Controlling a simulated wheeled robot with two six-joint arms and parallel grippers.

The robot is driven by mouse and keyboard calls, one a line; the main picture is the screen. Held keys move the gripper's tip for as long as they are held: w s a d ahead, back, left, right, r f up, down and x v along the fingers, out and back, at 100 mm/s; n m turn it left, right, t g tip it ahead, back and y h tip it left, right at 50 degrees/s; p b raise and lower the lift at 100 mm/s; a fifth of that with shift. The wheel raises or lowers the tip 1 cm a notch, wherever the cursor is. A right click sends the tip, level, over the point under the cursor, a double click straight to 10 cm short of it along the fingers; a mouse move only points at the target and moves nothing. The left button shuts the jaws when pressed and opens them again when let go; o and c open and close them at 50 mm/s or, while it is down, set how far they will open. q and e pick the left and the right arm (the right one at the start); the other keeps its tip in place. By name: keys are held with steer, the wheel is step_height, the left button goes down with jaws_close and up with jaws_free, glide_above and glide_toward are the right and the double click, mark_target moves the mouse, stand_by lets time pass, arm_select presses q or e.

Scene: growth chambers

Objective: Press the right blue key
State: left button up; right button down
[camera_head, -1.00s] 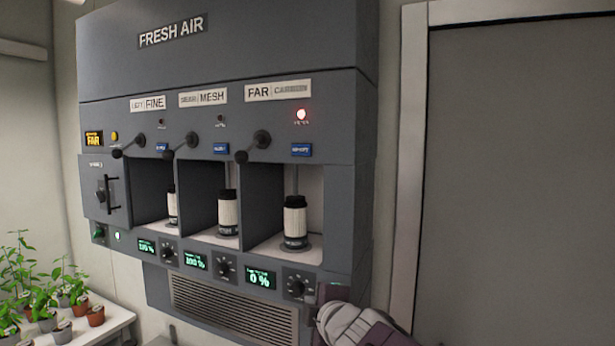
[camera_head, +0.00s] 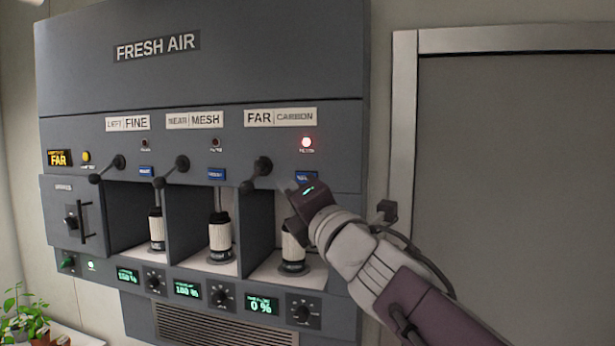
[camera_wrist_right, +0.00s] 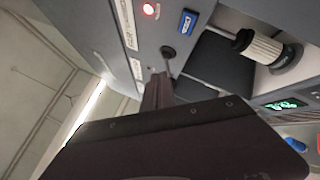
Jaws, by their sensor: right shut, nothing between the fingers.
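The right blue key (camera_head: 306,177) sits on the grey FRESH AIR panel, under the red lit lamp (camera_head: 306,142) and right of the far lever (camera_head: 258,172). My gripper covers its lower part in the head view. In the right wrist view the key (camera_wrist_right: 188,22) shows whole at the top. My right gripper (camera_head: 290,190) is shut and empty, in front of the panel just below and left of the key. In the wrist view its fingers (camera_wrist_right: 157,92) point toward the panel near the far lever, off to the side of the key. Touch cannot be told. My left gripper is not in view.
Two more blue keys, at the middle (camera_head: 216,173) and left (camera_head: 146,171), stand beside their levers. A filter cartridge (camera_head: 293,250) stands in the right bay, partly behind my gripper. Dials and green displays (camera_head: 262,306) line the lower edge. A door frame (camera_head: 405,150) stands at right.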

steer(key=w+d+p, duration=0.2)
steer(key=w+p, duration=0.2)
steer(key=w, duration=0.4)
steer(key=shift+w+d, duration=0.25)
steer(key=shift+d, duration=0.1)
steer(key=shift+w, duration=0.1)
stand_by(1.8)
steer(key=shift+w+d, duration=0.15)
steer(key=shift+w, duration=0.15)
